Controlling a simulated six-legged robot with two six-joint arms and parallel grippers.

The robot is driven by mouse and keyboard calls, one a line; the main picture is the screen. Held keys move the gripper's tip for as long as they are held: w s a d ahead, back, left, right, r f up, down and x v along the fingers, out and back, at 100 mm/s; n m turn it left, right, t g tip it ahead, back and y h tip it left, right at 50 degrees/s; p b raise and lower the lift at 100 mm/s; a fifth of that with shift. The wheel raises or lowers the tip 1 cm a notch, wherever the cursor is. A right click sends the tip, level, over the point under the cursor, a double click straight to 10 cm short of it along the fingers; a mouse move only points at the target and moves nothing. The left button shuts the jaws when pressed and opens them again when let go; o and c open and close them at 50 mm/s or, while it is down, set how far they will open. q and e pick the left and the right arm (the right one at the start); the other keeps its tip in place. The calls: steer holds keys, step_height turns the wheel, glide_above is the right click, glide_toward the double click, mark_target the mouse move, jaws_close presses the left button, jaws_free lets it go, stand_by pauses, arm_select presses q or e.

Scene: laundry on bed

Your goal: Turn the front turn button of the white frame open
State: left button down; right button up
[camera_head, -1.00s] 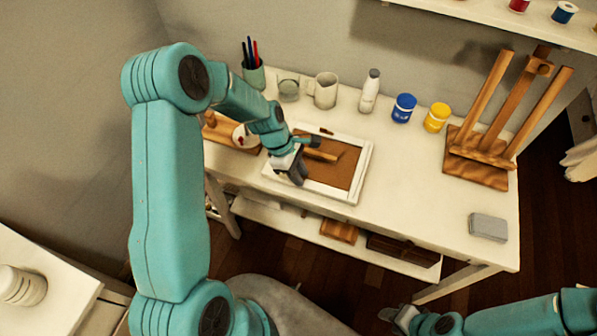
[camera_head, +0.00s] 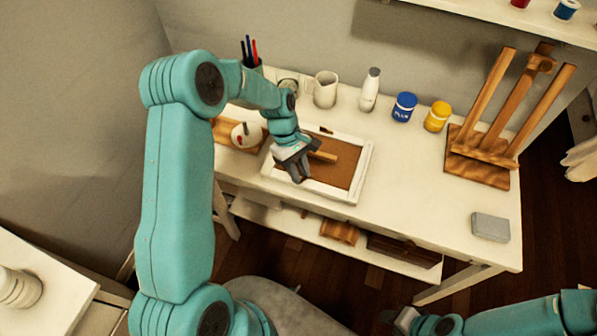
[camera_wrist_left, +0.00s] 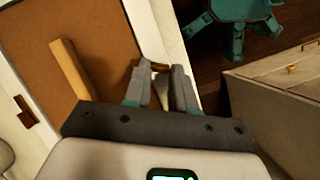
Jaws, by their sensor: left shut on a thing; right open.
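The white frame (camera_head: 367,165) lies face down on the white table, with a brown backing board (camera_head: 340,174) and a wooden strut (camera_head: 322,156) on it. My left gripper (camera_head: 298,179) is over the frame's front left part, fingers pointing down. In the left wrist view, its fingers (camera_wrist_left: 163,75) are shut on the small brown front turn button (camera_wrist_left: 158,66), at the edge of the board. The fingers hide most of this button. Another turn button (camera_head: 326,130) is at the frame's back side and also shows in the left wrist view (camera_wrist_left: 27,110). My right gripper (camera_head: 388,315) is open and empty, low at the bottom.
A palette (camera_head: 246,135) lies left of the frame. A pen cup (camera_head: 252,68), a mug (camera_head: 326,89), a white bottle (camera_head: 370,90), a blue jar (camera_head: 404,107) and a yellow jar (camera_head: 437,116) stand behind. A wooden easel (camera_head: 480,165) is at right.

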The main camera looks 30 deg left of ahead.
arm_select(q)
steer(key=m, duration=0.2)
steer(key=m+g+y+b, duration=0.1)
steer(key=m, duration=0.1)
steer(key=m+g, duration=0.1)
steer(key=m, duration=0.1)
steer(key=shift+w+d+f+b, duration=0.1)
steer(key=shift+w+d+b, duration=0.1)
steer(key=shift+w+b, duration=0.1)
steer(key=m+y, duration=0.1)
steer(key=m, duration=0.2)
steer(key=m+g+y+b, duration=0.1)
steer(key=m, duration=0.2)
steer(key=shift+d, duration=0.2)
steer(key=c, duration=0.9)
jaws_free()
steer(key=shift+w+r, duration=0.1)
steer(key=shift+r, duration=0.1)
steer(key=v, duration=1)
steer(key=p+v, duration=0.1)
steer(key=v, duration=0.5)
steer(key=shift+w+d, duration=0.15)
steer(key=shift+d, duration=0.1)
